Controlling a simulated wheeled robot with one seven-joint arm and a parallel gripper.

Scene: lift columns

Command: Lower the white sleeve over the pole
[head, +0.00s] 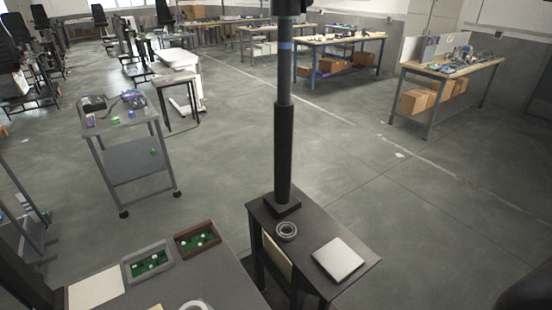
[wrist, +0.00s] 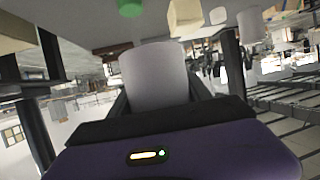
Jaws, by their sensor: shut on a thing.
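The white sleeve (wrist: 158,78) is a plain white cylinder in the middle of the wrist view. My gripper (wrist: 160,100) is shut on it, with a dark finger at each side of its lower part. The head view shows neither the gripper nor the held sleeve clearly. The pole (head: 283,150) stands upright in the head view on a square black base (head: 283,205). It has a thick dark lower part, a thinner grey upper part and a blue band, and its top runs out of the frame. No contact between sleeve and pole is visible.
The small dark table (head: 325,284) under the pole also holds a grey ring (head: 287,231) and a flat pale box (head: 338,260). A nearer table has trays of green parts (head: 150,262). A cart (head: 130,155) stands at the left. Open floor lies right of the pole.

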